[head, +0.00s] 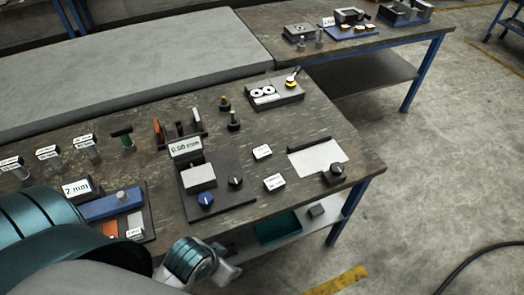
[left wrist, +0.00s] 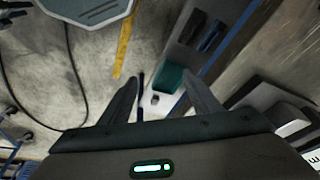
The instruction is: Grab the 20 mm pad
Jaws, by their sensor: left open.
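My left gripper (left wrist: 161,76) is open and empty in the left wrist view. Its fingers point past the bench edge toward the floor and lower shelf, away from the posts. My teal arm covers the lower left of the head view. My right gripper is not in view.
A "2 mm" sign (head: 77,188) stands behind a blue fixture (head: 110,206). A gauge reading "0.00 mm" (head: 186,147) stands on a dark plate with knobs. A white sheet (head: 318,158) lies near the bench's right end.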

